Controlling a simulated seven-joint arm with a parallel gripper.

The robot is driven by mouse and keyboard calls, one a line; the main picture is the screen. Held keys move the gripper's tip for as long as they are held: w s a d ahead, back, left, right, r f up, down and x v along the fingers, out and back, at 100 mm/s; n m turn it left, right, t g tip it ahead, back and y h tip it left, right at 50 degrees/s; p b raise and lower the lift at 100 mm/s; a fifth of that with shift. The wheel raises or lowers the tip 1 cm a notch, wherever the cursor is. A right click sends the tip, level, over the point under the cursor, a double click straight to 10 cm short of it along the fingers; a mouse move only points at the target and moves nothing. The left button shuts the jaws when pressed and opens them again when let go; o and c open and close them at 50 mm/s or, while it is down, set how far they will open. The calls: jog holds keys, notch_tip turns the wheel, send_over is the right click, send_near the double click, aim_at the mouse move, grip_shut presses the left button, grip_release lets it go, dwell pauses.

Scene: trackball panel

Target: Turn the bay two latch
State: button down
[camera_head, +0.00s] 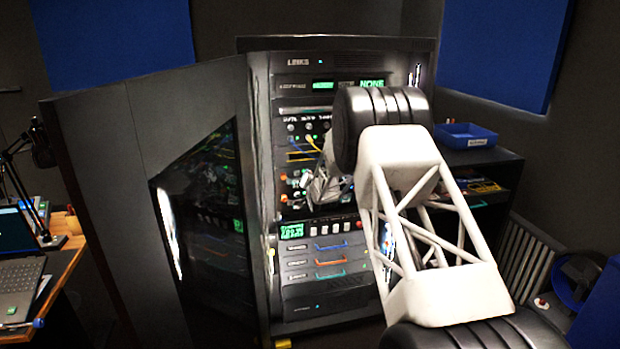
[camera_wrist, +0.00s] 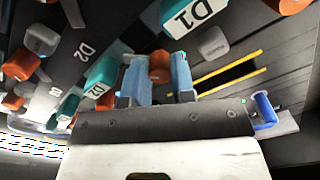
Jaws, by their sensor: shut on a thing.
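Other orange knobs (camera_wrist: 20,64) sit to the left, near D2 markings. In the head view my gripper (camera_head: 322,186) is at the middle of the rack's front (camera_head: 292,107), and my arm hides much of the panel there. The held knob cannot be made out in that view.
The rack's dark door (camera_head: 110,150) stands open on the left. Below my gripper are drawers with blue, orange and green handles (camera_head: 330,262). A blue bin (camera_head: 465,135) sits on a low shelf at right. A desk with a laptop (camera_head: 20,285) is at far left.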

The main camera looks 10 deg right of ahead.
jog(key=shift+r, duration=0.1)
jog(key=c, duration=1.2)
grip_release()
jog(key=shift+c, duration=0.2)
jog(key=shift+s, duration=0.2)
jog(key=s, duration=0.7)
jog(key=shift+s, duration=0.25)
